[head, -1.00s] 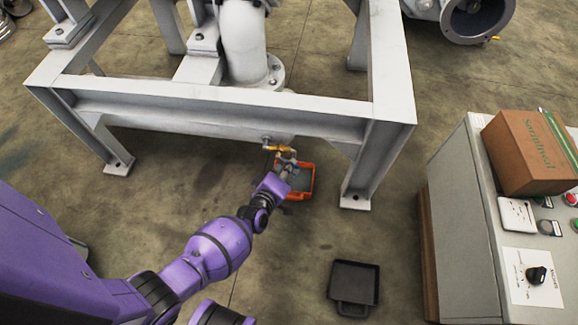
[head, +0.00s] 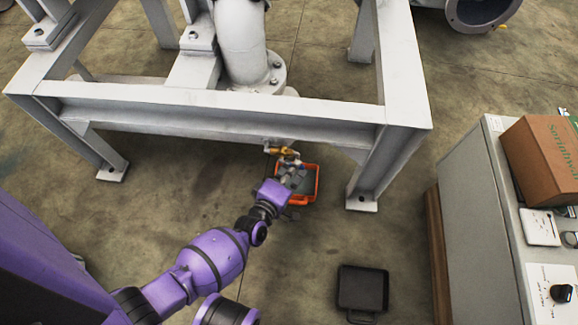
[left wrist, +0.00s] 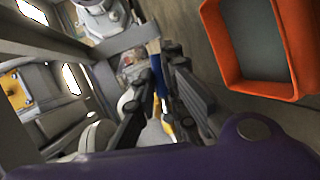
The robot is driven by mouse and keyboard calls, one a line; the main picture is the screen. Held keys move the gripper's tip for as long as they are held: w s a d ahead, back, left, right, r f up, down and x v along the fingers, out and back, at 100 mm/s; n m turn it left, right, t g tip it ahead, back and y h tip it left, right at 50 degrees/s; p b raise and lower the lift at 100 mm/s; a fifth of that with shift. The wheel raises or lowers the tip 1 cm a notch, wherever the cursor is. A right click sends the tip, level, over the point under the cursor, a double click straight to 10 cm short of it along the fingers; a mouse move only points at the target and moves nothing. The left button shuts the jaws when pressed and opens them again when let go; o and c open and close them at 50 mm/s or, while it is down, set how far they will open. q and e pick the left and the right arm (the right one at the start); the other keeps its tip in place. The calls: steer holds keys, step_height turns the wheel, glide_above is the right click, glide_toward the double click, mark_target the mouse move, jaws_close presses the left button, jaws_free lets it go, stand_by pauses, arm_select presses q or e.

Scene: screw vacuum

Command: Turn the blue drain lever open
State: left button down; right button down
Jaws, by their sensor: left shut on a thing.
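The blue drain lever (left wrist: 157,72) shows in the left wrist view as a narrow blue strip between my left fingers. My left gripper (left wrist: 158,88) is shut on it. In the head view my left gripper (head: 290,172) is just below the brass drain valve (head: 284,151), under the front beam of the grey frame. There the lever is too small and covered to make out. A bit of yellow metal (left wrist: 169,122) shows between the fingers in the wrist view. My right gripper is not in view.
An orange tray (head: 314,187) lies on the floor below the valve; its rim also shows in the wrist view (left wrist: 285,88). A black pan (head: 362,288) lies on the floor. A grey control cabinet (head: 470,220) with a cardboard box (head: 545,160) stands at right. Grey frame legs (head: 390,165) flank the valve.

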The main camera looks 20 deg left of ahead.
arm_select(q)
steer(key=c, duration=1.8)
jaws_free()
steer(key=shift+s, duration=0.1)
steer(key=v, duration=1.2)
